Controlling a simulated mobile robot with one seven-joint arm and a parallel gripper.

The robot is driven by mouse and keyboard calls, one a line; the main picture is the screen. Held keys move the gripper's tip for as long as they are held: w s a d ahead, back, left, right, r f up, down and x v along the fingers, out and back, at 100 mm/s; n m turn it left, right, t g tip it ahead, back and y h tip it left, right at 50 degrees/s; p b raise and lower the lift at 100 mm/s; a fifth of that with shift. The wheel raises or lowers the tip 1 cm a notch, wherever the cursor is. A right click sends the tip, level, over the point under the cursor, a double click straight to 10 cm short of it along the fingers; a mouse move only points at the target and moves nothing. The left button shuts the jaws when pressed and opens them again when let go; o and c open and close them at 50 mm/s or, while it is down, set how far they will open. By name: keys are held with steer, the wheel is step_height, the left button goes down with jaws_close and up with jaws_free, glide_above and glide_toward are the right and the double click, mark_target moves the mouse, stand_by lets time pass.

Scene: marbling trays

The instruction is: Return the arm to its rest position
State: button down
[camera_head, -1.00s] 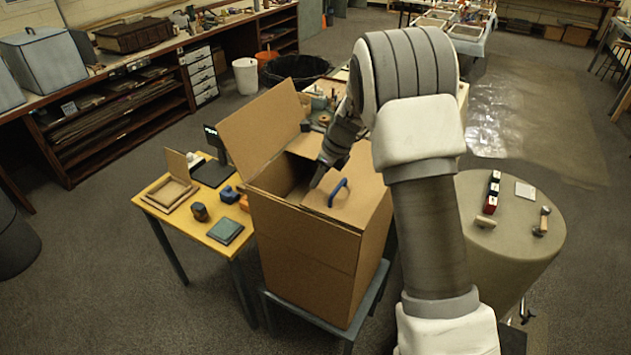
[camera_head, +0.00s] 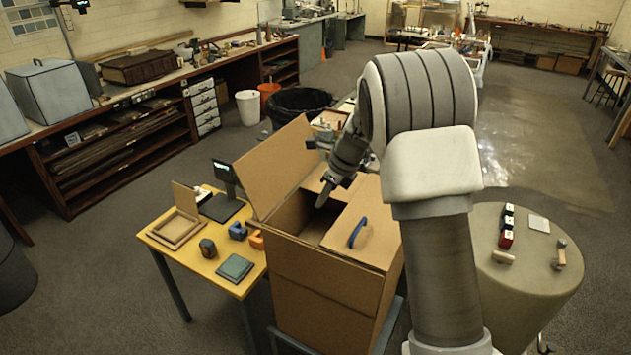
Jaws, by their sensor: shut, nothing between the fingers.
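My gripper (camera_head: 323,198) is small in the head view. It points down above the opening of a tall cardboard box (camera_head: 330,270) and looks shut and empty. My arm rises at the right of the box and bends over toward it. One box flap (camera_head: 277,165) stands up at the left. Another flap (camera_head: 365,230) lies across the right part of the top and carries a blue handle (camera_head: 357,232). The inside of the box is dark, and its contents are hidden.
A yellow table (camera_head: 205,265) with frames, small blocks and a dark scale (camera_head: 223,195) stands left of the box. A round table (camera_head: 530,275) with stamps and tools stands at the right, close to my arm. A black bin (camera_head: 298,103) stands behind.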

steer(key=s+d+r+n+t+h+b, duration=0.1)
steer(key=s+r+n+b, duration=0.1)
steer(key=s+r+n, duration=0.5)
steer(key=s+d+r+n+b, duration=0.2)
steer(key=s+r+n, duration=0.3)
steer(key=s, duration=0.5)
steer(key=s+d+f+n+t+h+b, duration=0.1)
steer(key=s+n, duration=0.5)
steer(key=s, duration=0.3)
steer(key=s+d+f+n+t+h+b, duration=0.1)
steer(key=s+d+n+b, duration=0.1)
steer(key=s+n, duration=0.4)
steer(key=s, duration=0.3)
steer(key=shift+f+n+h, duration=0.3)
steer(key=shift+f+n, duration=0.1)
steer(key=shift+w, duration=0.1)
